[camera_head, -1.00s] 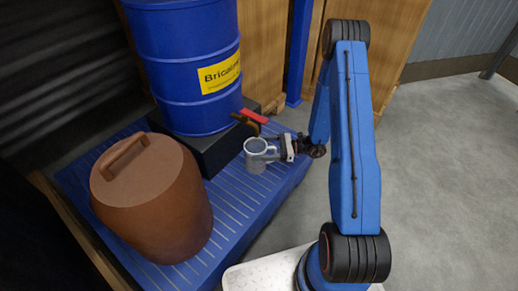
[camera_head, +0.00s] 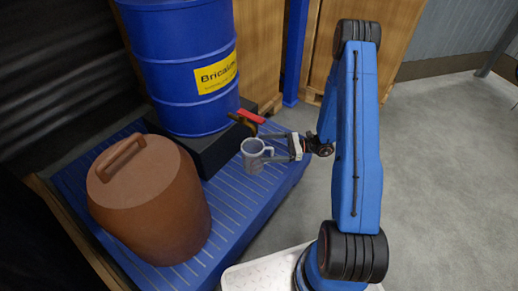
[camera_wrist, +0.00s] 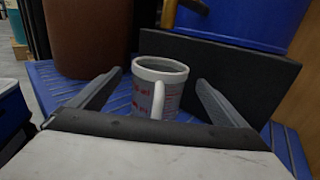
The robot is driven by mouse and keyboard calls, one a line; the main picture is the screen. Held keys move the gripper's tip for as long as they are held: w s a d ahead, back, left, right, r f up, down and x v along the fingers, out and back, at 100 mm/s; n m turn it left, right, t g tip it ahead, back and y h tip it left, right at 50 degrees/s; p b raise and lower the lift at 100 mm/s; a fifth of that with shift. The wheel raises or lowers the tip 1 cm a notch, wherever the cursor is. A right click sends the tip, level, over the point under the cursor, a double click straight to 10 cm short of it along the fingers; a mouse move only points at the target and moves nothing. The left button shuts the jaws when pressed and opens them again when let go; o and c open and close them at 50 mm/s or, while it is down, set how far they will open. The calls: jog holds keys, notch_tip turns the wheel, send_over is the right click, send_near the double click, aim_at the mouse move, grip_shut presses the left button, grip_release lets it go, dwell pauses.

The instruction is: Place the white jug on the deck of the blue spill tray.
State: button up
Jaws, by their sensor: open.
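The white jug (camera_head: 253,158) stands upright on the ribbed deck of the blue spill tray (camera_head: 228,222), beside the black block under the drum. In the wrist view the jug (camera_wrist: 142,96) has red markings, and its handle points toward me. My gripper (camera_head: 268,147) is open just to the right of the jug. In the wrist view the two fingers of my gripper (camera_wrist: 160,88) are spread wide, one on each side, with clear gaps to the jug. The jug's base is partly hidden behind my gripper body there.
A blue drum (camera_head: 185,65) with a yellow label sits on a black block (camera_head: 212,152) on the tray. A red-handled tap (camera_head: 248,117) juts out above the jug. A brown lidded bin (camera_head: 150,205) stands on the tray at left. Open floor (camera_head: 440,160) lies right.

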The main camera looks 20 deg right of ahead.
jog(key=v, duration=0.7)
jog(key=shift+d, duration=0.15)
jog(key=shift+s, duration=0.1)
